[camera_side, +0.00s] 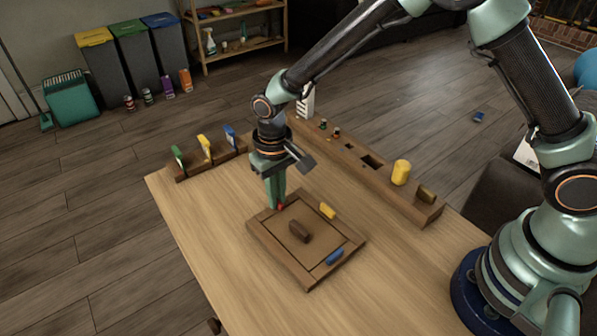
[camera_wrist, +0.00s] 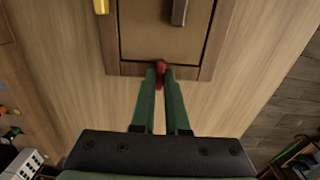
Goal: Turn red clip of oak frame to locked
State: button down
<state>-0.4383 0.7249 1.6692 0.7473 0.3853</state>
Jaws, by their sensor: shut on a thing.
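The oak frame (camera_side: 284,265) lies flat on the table, with a brown panel inside it and a dark handle block (camera_side: 299,231) on the panel. The red clip (camera_side: 280,207) is at the middle of the frame's far-left side; it also shows in the wrist view (camera_wrist: 160,66). My gripper (camera_wrist: 160,75) points down and is shut on the red clip, with a green finger on each side. The clip seems to point across the frame's edge, but the fingers hide part of it. A yellow clip (camera_side: 327,211) and a blue clip (camera_side: 334,256) sit on other sides of the frame.
A long wooden rail (camera_side: 335,155) with a yellow cylinder (camera_side: 401,172) stands along the table's right side. A low rack (camera_side: 211,160) with green, yellow and blue upright pieces is at the far left edge. The table (camera_side: 215,235) is bare left of the frame.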

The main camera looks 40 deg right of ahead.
dwell(0.3)
jog(key=c, duration=0.9)
grip_release()
jog(key=shift+r, duration=0.15)
notch_tip(320, 180, up, 12)
jog(key=shift+f, duration=0.1)
jog(key=s+d+r+t, duration=0.3)
jog(key=s+d+r, duration=0.2)
jog(key=d+r, duration=0.5)
jog(key=s+d+t, duration=0.1)
jog(key=s+d, duration=0.1)
jog(key=d, duration=0.1)
jog(key=s+d, duration=0.3)
jog(key=s+d+t, duration=0.1)
jog(key=s+d, duration=0.1)
jog(key=d, duration=0.1)
jog(key=shift+s+d+r+m+t, duration=0.1)
jog(key=shift+s+r+m+t, duration=0.1)
jog(key=shift+r+m+t, duration=0.15)
